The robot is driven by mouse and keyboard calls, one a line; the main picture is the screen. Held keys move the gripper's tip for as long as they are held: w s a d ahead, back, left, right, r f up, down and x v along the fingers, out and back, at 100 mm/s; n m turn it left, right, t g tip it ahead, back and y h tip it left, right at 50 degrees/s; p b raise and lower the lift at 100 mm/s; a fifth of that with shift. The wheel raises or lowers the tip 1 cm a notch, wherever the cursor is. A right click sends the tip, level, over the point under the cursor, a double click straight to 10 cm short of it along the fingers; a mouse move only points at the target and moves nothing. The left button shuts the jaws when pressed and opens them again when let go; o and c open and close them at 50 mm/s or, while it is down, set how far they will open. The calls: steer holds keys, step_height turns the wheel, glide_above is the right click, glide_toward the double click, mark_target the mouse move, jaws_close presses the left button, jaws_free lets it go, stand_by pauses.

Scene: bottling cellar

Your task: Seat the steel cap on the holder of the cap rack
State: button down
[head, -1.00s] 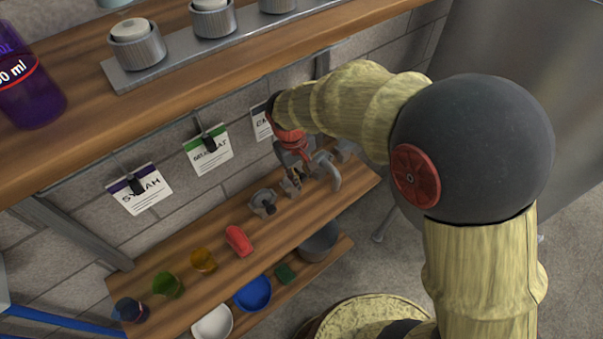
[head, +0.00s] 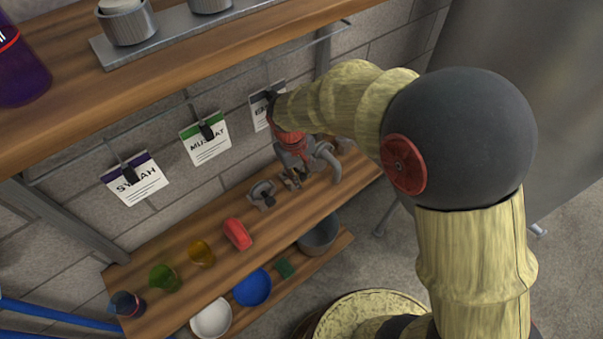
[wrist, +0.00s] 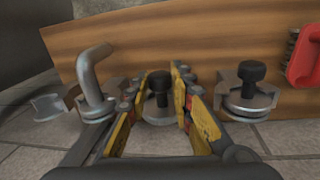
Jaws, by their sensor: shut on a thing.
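My gripper (head: 292,182) is low over the lower wooden shelf (head: 215,215), its yellow-padded fingers (wrist: 158,85) closed around a steel piece with a black knob (wrist: 160,106). I cannot tell for sure whether this piece is the steel cap. A similar steel piece with a black knob (wrist: 248,92) stands to its right in the wrist view, also seen in the head view (head: 262,194). A steel piece with a bent pipe (wrist: 92,78) is to the left. A grey rack (head: 165,35) with steel cups (head: 128,25) on the upper shelf may be the cap rack; it is partly cut off.
A red object (head: 237,233), amber (head: 201,252) and green (head: 164,278) cups and a dark cup (head: 127,304) line the lower shelf. Bowls sit below. Clipped label cards (head: 205,138) hang behind. A purple bottle (head: 20,70) stands on the upper shelf (head: 200,60).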

steer(key=shift+f, duration=0.5)
stand_by(0.8)
steer(key=c, duration=1.5)
jaws_free()
steer(key=r, duration=0.4)
steer(key=a+r, duration=0.1)
steer(key=r, duration=0.3)
steer(key=s+r, duration=0.1)
steer(key=r, duration=0.3)
steer(key=shift+a, duration=0.25)
